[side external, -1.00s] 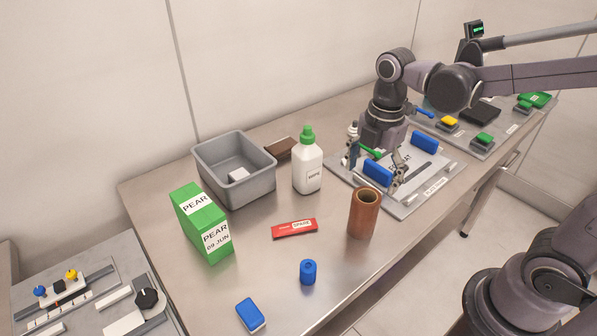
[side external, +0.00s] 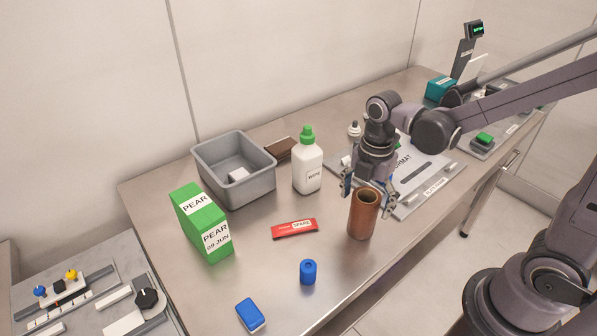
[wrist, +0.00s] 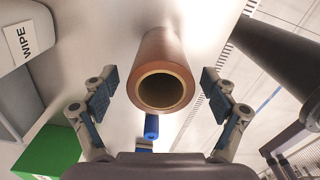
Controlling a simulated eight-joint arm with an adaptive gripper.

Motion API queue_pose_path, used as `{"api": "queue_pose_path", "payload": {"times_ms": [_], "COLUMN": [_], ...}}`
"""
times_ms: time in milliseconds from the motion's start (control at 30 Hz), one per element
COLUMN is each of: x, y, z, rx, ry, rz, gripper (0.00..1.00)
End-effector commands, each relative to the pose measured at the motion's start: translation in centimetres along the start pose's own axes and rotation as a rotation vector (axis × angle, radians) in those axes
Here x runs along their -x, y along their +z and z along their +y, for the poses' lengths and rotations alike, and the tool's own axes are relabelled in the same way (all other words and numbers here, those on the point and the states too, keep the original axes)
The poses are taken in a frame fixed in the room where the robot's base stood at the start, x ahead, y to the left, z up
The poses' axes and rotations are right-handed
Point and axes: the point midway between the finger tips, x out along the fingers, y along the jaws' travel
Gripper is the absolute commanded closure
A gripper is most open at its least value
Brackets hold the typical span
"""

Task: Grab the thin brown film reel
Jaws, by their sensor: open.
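The thin brown film reel (side external: 362,217) is a hollow copper-brown tube standing upright on the steel table. In the wrist view the reel (wrist: 162,58) is seen from above, its open end facing the camera between my two fingers. My gripper (side external: 368,188) is open, with its fingers at either side of the reel's top and a little above it in the side view. In the wrist view my gripper (wrist: 160,97) shows clear gaps between both blue pads and the reel. Nothing is held.
A white bottle with a green cap (side external: 307,165), a red packet (side external: 294,229) and a blue cylinder (side external: 308,272) stand or lie nearby. A grey bin (side external: 209,180) and green PEAR box (side external: 190,225) are at left. A format plate (side external: 440,172) lies behind my gripper.

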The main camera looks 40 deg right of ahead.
Motion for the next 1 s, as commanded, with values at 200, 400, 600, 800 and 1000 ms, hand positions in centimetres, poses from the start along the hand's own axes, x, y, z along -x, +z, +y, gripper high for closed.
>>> {"api": "queue_pose_path", "payload": {"times_ms": [200, 400, 600, 800, 1000], "x": [-2.5, -3.5, -3.5, -3.5, -3.5], "y": [-0.1, -0.1, -0.1, -0.1, -0.1], "z": [0.0, -0.1, -0.1, -0.1, -0.1], "rx": [0.0, -0.001, -0.001, -0.001, -0.001], "ry": [0.001, 0.002, 0.002, 0.002, 0.001], "rz": [-0.001, -0.002, -0.002, -0.002, -0.002], "gripper": [0.14, 0.14, 0.14, 0.61, 0.79]}}
